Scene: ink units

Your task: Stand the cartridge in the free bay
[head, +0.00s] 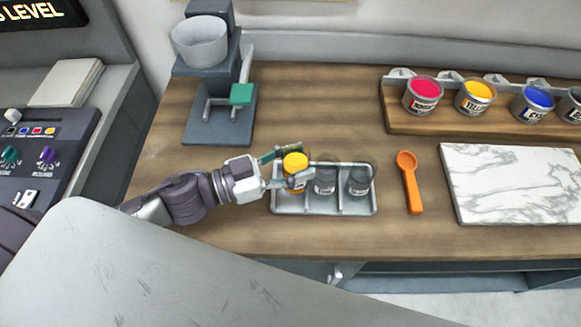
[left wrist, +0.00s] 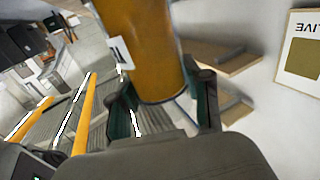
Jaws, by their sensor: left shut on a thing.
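The cartridge (head: 295,162) has a yellow top and is upright at the left bay of a grey tray (head: 300,212). I cannot tell whether its base touches the bay floor. The middle and right bays hold dark grey cartridges, the middle one (head: 325,181) and the right one (head: 359,181). My left gripper (head: 289,168) comes in from the left and is shut on the yellow cartridge. The left wrist view shows the cartridge (left wrist: 143,45) as a large orange-yellow cylinder with a white label, between the fingers (left wrist: 163,108). My right gripper is not in view.
A grey press-like stand with a cup (head: 200,41) is behind the tray. An orange spoon (head: 409,182) and a marble slab (head: 510,185) lie to the right. A wooden rack (head: 440,121) holds several ink pots. Bare wood lies between stand and rack.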

